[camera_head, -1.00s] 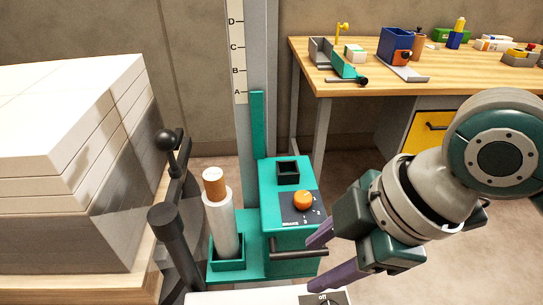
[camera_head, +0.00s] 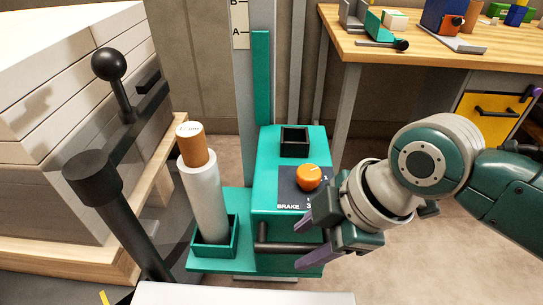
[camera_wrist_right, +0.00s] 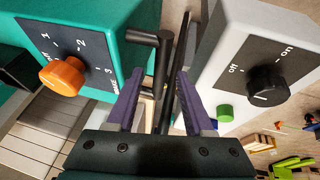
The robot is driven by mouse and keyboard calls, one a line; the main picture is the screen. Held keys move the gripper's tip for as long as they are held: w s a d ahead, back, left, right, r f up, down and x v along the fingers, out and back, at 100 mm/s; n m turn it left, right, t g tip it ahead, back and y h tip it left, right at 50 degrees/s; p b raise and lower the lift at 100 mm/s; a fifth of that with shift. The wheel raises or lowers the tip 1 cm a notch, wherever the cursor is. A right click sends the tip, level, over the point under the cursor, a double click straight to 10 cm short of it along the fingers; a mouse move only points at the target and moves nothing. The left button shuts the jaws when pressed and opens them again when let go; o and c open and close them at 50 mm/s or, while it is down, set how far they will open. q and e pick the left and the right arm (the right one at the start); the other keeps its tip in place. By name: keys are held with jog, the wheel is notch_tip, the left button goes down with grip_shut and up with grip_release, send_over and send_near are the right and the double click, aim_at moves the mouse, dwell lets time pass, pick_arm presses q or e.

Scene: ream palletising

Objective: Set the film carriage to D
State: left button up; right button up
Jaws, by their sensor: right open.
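The film carriage (camera_head: 268,222) is a teal box on an upright mast, with an orange brake knob (camera_head: 309,177), a dark bar handle (camera_head: 285,247) and a white film roll (camera_head: 203,200) on its tray. My right gripper (camera_head: 304,242) is open at the handle. In the right wrist view, the handle (camera_wrist_right: 161,62) lies between the spread fingers (camera_wrist_right: 157,100); contact is not clear. My left gripper is out of view.
Stacked pale reams (camera_head: 50,110) stand on a wooden pallet at left, behind a dark post (camera_head: 125,225) and a ball-topped lever (camera_head: 109,66). A workbench (camera_head: 430,50) is at back right. A grey on/off switch box (camera_wrist_right: 240,60) is beside the gripper.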

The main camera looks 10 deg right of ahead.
jog(key=shift+w+a+f, duration=0.1)
jog(key=shift+a+f, duration=0.05)
jog(key=shift+f, duration=0.1)
grip_shut()
dwell(0.3)
dwell(0.9)
